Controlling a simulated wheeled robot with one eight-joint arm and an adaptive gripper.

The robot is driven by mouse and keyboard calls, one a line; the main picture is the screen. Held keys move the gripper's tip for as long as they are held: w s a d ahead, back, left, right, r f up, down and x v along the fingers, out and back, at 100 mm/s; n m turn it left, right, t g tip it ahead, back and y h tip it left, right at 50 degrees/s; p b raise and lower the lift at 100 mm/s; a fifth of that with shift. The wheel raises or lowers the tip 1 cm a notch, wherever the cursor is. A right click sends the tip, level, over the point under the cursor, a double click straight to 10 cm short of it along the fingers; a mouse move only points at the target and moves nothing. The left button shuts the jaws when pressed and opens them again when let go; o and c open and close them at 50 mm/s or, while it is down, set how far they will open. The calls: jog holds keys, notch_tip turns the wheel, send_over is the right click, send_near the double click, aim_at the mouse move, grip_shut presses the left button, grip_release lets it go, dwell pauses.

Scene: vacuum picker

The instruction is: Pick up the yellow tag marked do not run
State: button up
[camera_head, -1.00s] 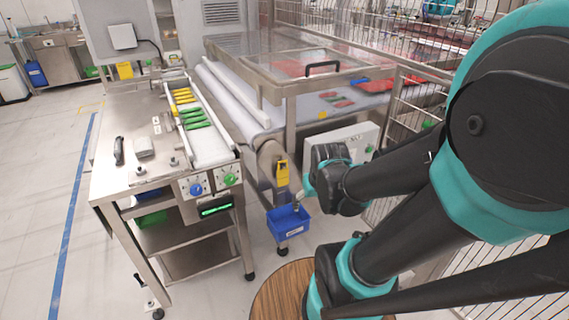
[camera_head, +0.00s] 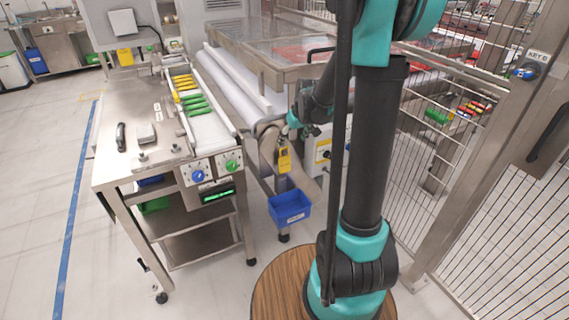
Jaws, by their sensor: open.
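The yellow tag (camera_head: 284,160) hangs upright at the front end of the conveyor, above a blue bin. Its lettering is too small to read. My gripper (camera_head: 293,121) is just above and slightly right of the tag, at the end of my dark and teal arm. It is open and I see nothing held in it. The fingertips are small and partly lost against the machine behind. I cannot tell whether they touch the tag's top.
The blue bin (camera_head: 289,207) sits low below the tag. A steel workbench (camera_head: 122,178) with a small belt of green and yellow items stands left. A conveyor machine (camera_head: 262,72) is behind. A wire fence (camera_head: 480,200) closes off the right. Open floor lies at the far left.

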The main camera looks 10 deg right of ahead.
send_near(285, 159)
jog(key=x, duration=0.5)
jog(key=shift+w+d+f, duration=0.1)
jog(key=shift+w+d, duration=0.05)
jog(key=shift+d, duration=0.1)
jog(key=shift+a+x, duration=0.15)
jog(key=shift+x, duration=1.15)
jog(key=shift+a+x, duration=0.15)
jog(key=shift+x, duration=1.2)
jog(key=c, duration=1.2)
jog(key=shift+r, duration=0.25)
